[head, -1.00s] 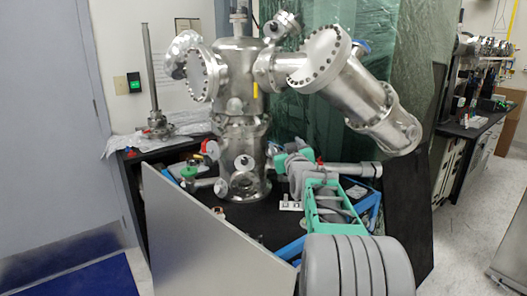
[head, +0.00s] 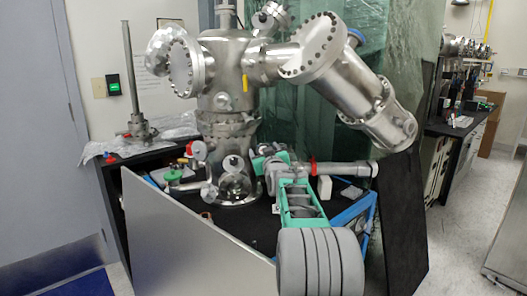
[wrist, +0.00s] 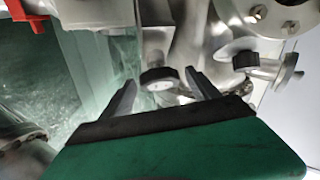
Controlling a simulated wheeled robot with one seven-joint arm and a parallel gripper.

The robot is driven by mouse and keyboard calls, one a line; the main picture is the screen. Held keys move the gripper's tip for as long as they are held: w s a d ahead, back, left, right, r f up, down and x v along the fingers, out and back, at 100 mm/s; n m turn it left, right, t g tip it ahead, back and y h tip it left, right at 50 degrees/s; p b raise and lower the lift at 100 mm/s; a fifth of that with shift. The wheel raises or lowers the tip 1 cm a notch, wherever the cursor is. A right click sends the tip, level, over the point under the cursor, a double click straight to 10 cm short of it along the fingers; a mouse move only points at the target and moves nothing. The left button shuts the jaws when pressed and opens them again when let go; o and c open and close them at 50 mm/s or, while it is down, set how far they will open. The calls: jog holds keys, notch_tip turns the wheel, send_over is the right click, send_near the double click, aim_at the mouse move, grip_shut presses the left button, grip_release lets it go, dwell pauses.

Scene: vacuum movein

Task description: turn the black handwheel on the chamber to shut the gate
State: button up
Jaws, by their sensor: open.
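The steel chamber (head: 228,85) stands upright on the dark table. A small black handwheel (head: 233,162) with a pale centre sits low on its front. In the wrist view a black handwheel (wrist: 160,79) shows just beyond and between the fingertips; contact cannot be told. A second black knob (wrist: 245,61) on a steel valve shows to its right, and I cannot tell for certain which of the two is the one in the head view. My gripper (wrist: 160,88) is open with nothing held. In the head view its green hand (head: 266,166) is right of the handwheel; its fingertips are unclear.
A green wheel (head: 173,174) and a red knob (head: 198,150) are left of the handwheel. A tilted metal panel (head: 190,240) stands at the front. The large steel side arm (head: 345,75) overhangs at right. Small parts lie on the table. Floor at far right is clear.

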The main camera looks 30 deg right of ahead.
jog(key=shift+w, duration=0.3)
jog(key=shift+c, duration=0.2)
jog(key=c, duration=1.3)
jog(key=shift+m+h, duration=0.3)
jog(key=shift+m, duration=0.1)
